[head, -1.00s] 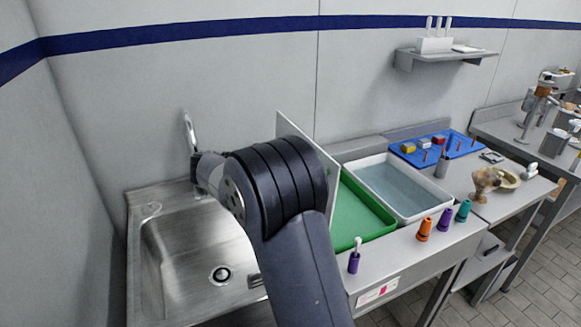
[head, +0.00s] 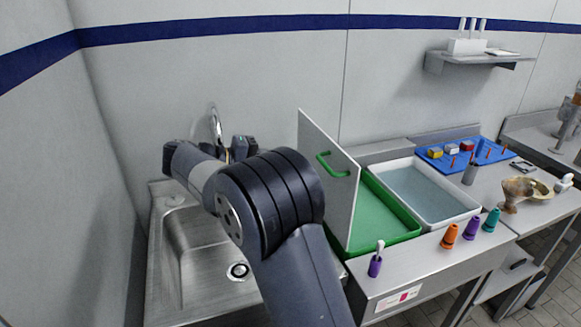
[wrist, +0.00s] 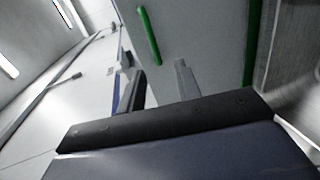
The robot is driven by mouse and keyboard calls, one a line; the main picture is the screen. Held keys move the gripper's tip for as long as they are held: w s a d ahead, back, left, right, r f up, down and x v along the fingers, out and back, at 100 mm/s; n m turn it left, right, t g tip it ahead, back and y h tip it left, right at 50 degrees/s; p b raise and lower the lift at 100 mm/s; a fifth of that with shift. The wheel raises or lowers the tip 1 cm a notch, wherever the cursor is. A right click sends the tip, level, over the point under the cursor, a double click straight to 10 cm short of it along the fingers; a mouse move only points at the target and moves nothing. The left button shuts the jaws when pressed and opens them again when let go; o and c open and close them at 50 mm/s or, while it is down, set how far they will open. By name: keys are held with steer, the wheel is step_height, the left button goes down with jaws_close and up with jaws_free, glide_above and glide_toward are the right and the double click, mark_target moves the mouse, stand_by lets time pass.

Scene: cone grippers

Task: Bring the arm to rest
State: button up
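My arm reaches up from the bottom of the head view, bends at a large dark joint and extends left over the sink (head: 200,268).
A green tray (head: 405,222) and a white-rimmed basin (head: 470,212) sit right of the panel. Orange, purple and teal cones (head: 449,236) stand along the counter's front edge. A purple holder (head: 375,266) stands nearer. A faucet (head: 215,128) rises behind the sink.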

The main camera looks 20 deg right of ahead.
steer(key=shift+a, duration=0.2)
steer(key=shift+d, duration=0.1)
steer(key=x, duration=0.4)
steer(key=p+x, duration=0.1)
steer(key=x, duration=0.3)
steer(key=r+p+x, duration=0.1)
steer(key=x, duration=0.3)
steer(key=shift+d, duration=0.1)
steer(key=shift+f, duration=0.1)
